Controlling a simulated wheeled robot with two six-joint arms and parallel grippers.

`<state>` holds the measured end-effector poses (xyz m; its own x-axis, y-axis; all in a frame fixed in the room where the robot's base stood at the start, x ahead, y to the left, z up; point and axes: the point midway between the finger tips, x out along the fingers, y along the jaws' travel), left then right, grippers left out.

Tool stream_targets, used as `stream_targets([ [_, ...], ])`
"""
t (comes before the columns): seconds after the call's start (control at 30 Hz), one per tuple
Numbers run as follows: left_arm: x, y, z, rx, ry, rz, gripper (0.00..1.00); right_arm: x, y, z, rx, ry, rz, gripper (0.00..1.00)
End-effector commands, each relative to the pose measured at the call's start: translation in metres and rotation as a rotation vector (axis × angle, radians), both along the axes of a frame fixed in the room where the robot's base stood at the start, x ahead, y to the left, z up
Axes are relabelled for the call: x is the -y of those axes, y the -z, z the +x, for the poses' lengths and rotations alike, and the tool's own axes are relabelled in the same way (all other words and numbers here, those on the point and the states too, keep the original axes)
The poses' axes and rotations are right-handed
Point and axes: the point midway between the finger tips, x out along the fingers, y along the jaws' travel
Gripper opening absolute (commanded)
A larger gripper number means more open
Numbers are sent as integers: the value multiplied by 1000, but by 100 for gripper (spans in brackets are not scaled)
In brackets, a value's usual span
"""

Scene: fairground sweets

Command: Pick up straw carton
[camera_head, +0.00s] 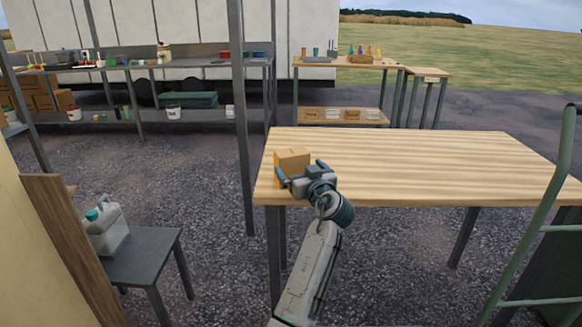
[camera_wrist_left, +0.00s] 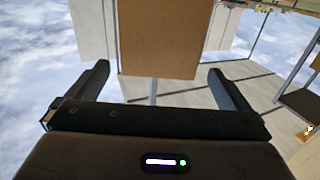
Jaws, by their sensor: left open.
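The straw carton, a small brown cardboard box (camera_head: 291,157), stands at the left end of the wooden table (camera_head: 420,165). My left gripper (camera_head: 301,170) is at the carton's near side, open, with one finger to each side. In the left wrist view the carton (camera_wrist_left: 160,40) shows as a plain brown face between and just ahead of the two open fingers (camera_wrist_left: 157,72). I cannot tell whether either finger touches it. The carton's lower near part is hidden behind the gripper in the head view. My right gripper is not in view.
The rest of the tabletop is bare. A grey stool (camera_head: 150,250) with a jerrycan (camera_head: 106,230) stands at the lower left. A metal post (camera_head: 240,110) rises behind the table's left end. A green hand truck frame (camera_head: 535,225) is at the right. Stocked shelves stand behind.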

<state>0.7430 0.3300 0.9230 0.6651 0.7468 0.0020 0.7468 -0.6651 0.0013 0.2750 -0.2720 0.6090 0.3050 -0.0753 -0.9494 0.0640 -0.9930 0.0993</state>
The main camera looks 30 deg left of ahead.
Motion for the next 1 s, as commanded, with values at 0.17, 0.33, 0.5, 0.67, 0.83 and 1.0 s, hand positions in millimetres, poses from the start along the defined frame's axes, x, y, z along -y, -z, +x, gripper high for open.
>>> stream_targets([
  [0.17,-14,0,12,-2,0,1,100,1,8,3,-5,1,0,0],
  [0.33,-27,1,23,-4,-2,3,100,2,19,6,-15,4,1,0],
  [0.5,-46,3,41,-3,-1,1,100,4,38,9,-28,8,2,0],
  [0.67,-54,4,48,-2,0,-1,100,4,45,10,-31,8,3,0],
  [0.83,-54,5,49,-3,1,-2,100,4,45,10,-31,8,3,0],
  [1.0,-54,5,48,-2,1,-1,74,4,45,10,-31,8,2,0],
])
